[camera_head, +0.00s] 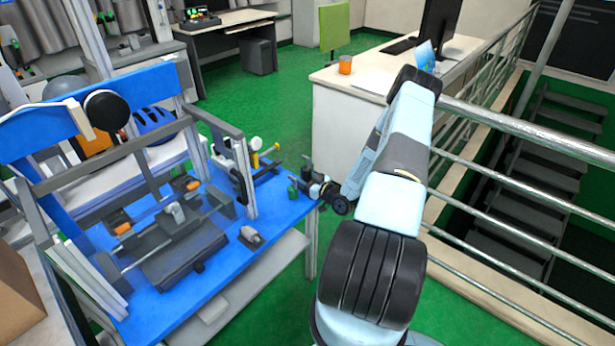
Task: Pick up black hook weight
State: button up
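My gripper (296,178) is at the right end of the blue table (262,262), over or beside its right edge. It points left, toward the tabletop items. It is small and dark here, so I cannot tell whether its fingers are apart or whether anything is between them. I cannot pick out the black hook weight for certain. A dark upright piece (238,186) stands by the grey post, left of my gripper, but its shape is unclear. A small grey block (250,238) lies on the tabletop, left of and nearer than my gripper.
A grey metal frame (246,165) and a dark apparatus (180,240) fill much of the blue table. A yellow-tipped rod (268,158) lies near my gripper. A white desk (330,115) stands behind my arm. Metal railings (530,125) and a stairwell are at right.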

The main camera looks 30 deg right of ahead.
grip_shut()
dwell(0.8)
